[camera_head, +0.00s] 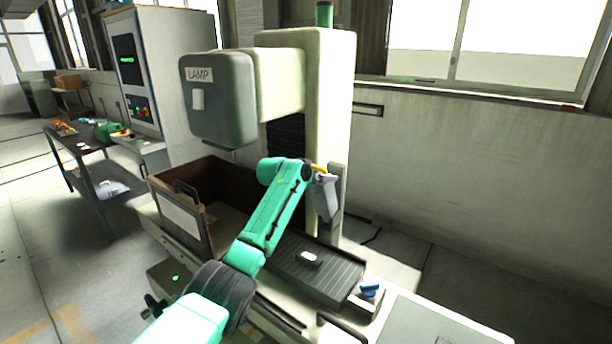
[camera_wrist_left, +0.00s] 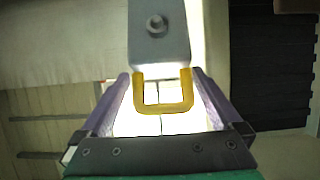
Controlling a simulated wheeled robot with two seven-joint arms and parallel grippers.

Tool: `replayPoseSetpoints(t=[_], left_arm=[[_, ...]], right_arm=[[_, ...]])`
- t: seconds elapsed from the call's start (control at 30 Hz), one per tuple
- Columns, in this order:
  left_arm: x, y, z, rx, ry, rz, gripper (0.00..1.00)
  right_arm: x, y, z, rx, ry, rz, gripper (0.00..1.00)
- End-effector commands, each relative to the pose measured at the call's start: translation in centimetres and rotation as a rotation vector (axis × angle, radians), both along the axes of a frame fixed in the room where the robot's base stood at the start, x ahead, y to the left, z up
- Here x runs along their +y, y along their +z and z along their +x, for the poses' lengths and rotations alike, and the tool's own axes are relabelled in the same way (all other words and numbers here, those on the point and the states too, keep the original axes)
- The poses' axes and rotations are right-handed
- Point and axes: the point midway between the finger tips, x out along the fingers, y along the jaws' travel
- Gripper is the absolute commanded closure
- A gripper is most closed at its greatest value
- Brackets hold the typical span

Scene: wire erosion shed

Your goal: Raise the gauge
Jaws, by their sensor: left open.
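A grey upright bar (camera_head: 337,185), apparently the gauge, stands at the machine column's lower right, with a yellow handle (camera_head: 319,168) beside it. In the left wrist view a grey block (camera_wrist_left: 158,38) with a round screw head has the yellow U-shaped handle (camera_wrist_left: 164,107) below it. My left gripper (camera_head: 328,196) is at the handle. In the left wrist view its two fingers (camera_wrist_left: 160,78) are apart, one on each side of the handle, with gaps visible. Part of the bar is hidden behind the gripper. My right gripper is not in view.
The machine's head (camera_head: 222,105), labelled LAMP, overhangs an open brown-walled tank (camera_head: 225,172). A dark ribbed plate (camera_head: 320,275) bearing a small white piece and a blue knob (camera_head: 369,290) lie in front. A side table (camera_head: 75,145) with parts stands left. Floor shows free there.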

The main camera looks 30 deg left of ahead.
Motion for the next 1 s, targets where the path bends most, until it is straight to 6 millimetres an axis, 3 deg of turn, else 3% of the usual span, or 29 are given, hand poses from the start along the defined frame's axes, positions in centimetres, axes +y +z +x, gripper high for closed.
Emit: replayPoseSetpoints(t=[0.37, 0.73, 1.0], left_arm=[[0.6, 1.3, -4.0, -0.001, 0.001, 0.002, 0.01], [1.5, 4.4, -11.2, 0.001, 0.002, 0.003, 0.01], [1.6, 5.4, -12.6, 0.004, 0.0, 0.001, 0.01]], right_arm=[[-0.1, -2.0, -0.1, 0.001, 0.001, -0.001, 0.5], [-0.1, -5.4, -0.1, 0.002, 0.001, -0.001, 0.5], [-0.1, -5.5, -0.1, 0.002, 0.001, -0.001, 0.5]])
